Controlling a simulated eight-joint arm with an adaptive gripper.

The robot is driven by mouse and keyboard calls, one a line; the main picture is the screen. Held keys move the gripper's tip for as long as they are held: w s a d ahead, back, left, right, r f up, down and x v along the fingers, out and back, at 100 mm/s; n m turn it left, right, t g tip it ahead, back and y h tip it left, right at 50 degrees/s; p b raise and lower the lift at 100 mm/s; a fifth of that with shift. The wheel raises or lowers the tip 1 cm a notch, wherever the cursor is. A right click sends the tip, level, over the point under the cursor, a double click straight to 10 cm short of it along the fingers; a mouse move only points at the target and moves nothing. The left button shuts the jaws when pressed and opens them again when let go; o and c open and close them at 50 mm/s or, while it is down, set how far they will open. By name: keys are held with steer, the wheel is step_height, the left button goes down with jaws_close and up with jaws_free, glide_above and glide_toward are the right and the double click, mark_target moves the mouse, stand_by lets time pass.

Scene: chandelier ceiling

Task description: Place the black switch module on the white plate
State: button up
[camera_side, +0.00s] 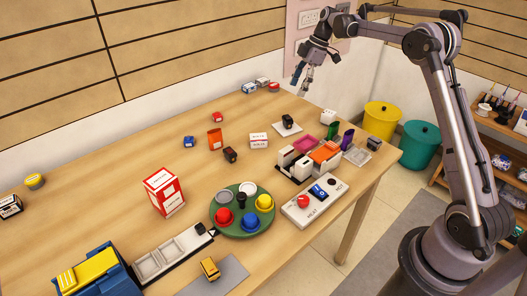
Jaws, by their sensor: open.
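A small black block (288,121), which looks like the black switch module, sits on a flat, pale square plate (290,132) toward the back right of the table. The block appears upright on the plate; its fine detail is too small to tell. My gripper (304,88) is open and empty, pointing down. It hangs above and slightly right of the block, apart from it.
A white block (328,116) stands right of the plate, and a white-and-red box (259,141) stands to its left. A rack of upright modules (296,164), a green round tray (242,230) and a button panel (315,203) lie nearer.

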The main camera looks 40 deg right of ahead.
steer(key=s+a+r+m+t+h, duration=0.1)
steer(key=s+a+r+m, duration=0.25)
steer(key=s+a, duration=0.25)
steer(key=s+a+r+m+t+h, duration=0.1)
steer(key=s+a+r+m, duration=0.2)
steer(key=s+a+r, duration=0.3)
steer(key=s+a+f+m+t, duration=0.1)
steer(key=s+a+f+m, duration=0.1)
steer(key=s, duration=0.6)
steer(key=s+a+f+m+t+h, duration=0.1)
steer(key=s+a+f+m+t, duration=0.1)
steer(key=s+a+f, duration=0.3)
steer(key=s+a+m, duration=0.1)
steer(key=s, duration=0.2)
steer(key=shift+s+m+h, duration=0.3)
steer(key=shift+s+m, duration=0.05)
